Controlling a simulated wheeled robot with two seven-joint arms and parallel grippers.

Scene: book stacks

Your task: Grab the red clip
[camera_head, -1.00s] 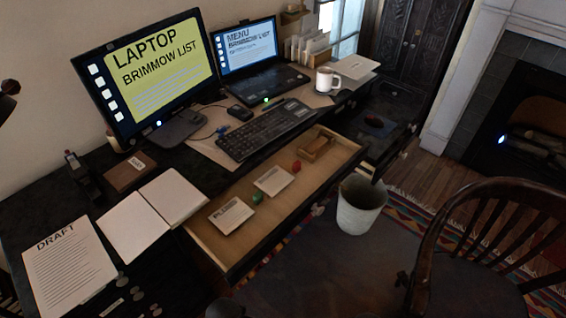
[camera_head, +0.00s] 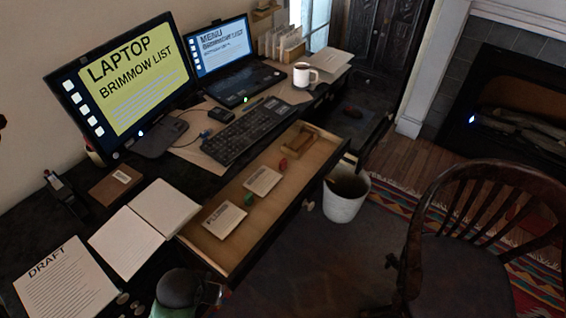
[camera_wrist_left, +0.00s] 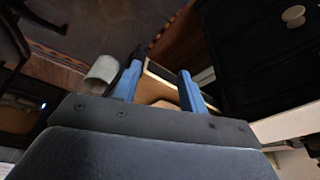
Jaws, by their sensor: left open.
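The small red clip (camera_head: 283,164) lies in the open desk drawer (camera_head: 212,254), beside a white card (camera_head: 263,181) and near a small wooden holder. A small green clip (camera_head: 249,199) lies nearer, between that card and a second card (camera_head: 224,219). My left gripper (camera_wrist_left: 158,86) shows in the left wrist view with two blue fingers apart and nothing visible between them. Part of my left arm (camera_head: 178,288) shows at the bottom of the head view, well short of the red clip. The red clip cannot be made out in the wrist view. My right gripper is not in view.
An open notebook (camera_head: 127,243) and a draft sheet (camera_head: 65,284) lie left of the drawer. The keyboard (camera_head: 240,133) is behind it. A white bin (camera_head: 344,197) and a wooden chair (camera_head: 470,185) stand to the right. The air above the drawer is clear.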

